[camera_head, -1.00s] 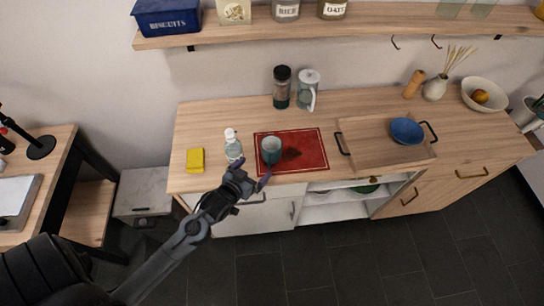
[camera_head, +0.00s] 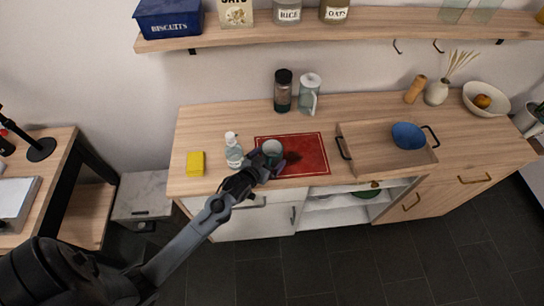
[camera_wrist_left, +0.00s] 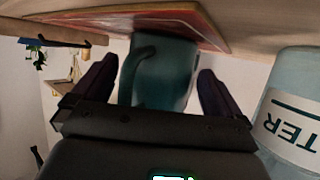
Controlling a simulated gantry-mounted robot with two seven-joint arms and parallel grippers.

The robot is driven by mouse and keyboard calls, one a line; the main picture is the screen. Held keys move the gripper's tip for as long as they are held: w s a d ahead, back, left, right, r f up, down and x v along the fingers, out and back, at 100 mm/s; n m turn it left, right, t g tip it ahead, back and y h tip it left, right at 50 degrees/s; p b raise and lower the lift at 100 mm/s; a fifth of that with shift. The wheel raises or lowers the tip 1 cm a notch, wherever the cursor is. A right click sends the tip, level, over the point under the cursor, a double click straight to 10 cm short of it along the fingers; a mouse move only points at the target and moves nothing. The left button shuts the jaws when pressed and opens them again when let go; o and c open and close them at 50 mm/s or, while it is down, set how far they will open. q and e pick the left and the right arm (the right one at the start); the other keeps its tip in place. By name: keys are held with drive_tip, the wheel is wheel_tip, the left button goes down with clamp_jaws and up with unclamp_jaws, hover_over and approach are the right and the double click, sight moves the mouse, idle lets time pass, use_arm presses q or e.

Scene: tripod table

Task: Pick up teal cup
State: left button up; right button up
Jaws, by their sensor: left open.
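The teal cup (camera_head: 272,147) stands upright on the left part of the red mat (camera_head: 308,152) on the counter. My left gripper (camera_head: 269,162) is at the cup's near side and hides its lower part. In the left wrist view the cup (camera_wrist_left: 160,70) lies between the two open fingers of my left gripper (camera_wrist_left: 158,85), with a gap visible on each side. A dark handle or curved line shows on the cup there. My right gripper is in neither view.
A clear bottle (camera_head: 233,151) stands close to the left of my gripper; its label (camera_wrist_left: 297,128) shows in the left wrist view. A yellow sponge (camera_head: 195,163) lies farther left. A wooden tray (camera_head: 362,161) with a blue bowl (camera_head: 408,135) is to the right. A shelf (camera_head: 365,22) hangs above.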

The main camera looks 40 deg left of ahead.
use_arm(q)
drive_tip(key=c, duration=1.2)
drive_tip(key=shift+r, duration=0.1)
